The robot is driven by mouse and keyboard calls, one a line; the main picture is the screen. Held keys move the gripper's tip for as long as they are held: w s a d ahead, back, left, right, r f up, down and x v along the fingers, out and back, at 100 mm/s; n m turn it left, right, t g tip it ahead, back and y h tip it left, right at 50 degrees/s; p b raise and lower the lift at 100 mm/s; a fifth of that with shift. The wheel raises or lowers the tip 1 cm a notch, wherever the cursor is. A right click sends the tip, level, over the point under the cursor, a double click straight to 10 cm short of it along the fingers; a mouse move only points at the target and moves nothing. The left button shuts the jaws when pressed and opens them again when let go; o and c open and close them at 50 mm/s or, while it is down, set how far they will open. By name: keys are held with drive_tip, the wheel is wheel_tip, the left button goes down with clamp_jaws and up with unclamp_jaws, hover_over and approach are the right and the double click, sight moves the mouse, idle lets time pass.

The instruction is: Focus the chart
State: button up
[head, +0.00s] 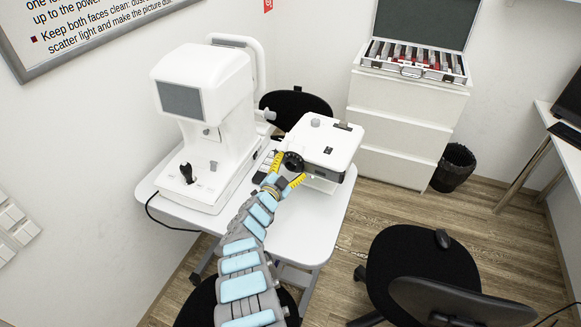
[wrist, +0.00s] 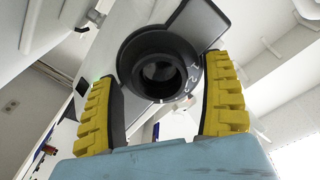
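A white box-shaped device (head: 325,146), which looks like the chart projector, stands at the right of the white table. A round black ring (head: 292,162) with a hollow centre sticks out of its near left side. In the wrist view the black ring (wrist: 140,52) faces me, with white numerals on a dark surface at its right. My gripper (head: 287,168) has its yellow fingers spread at the ring. In the wrist view my gripper (wrist: 162,68) shows one finger on each side of the ring. It looks open; I cannot tell whether the fingers touch the ring.
A white eye-test machine (head: 207,122) with a screen and joystick stands left on the table (head: 300,243). Black chairs (head: 420,262) stand at the front right and behind the table. An open lens case (head: 412,70) lies on white drawers (head: 398,115). A bin (head: 454,167) stands beside them.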

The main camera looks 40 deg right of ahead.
drive_tip(key=shift+a, duration=0.15)
drive_tip(key=shift+v, duration=1.1)
drive_tip(key=v, duration=0.9)
drive_tip(key=shift+a, duration=0.3)
drive_tip(key=shift+s+r, duration=0.1)
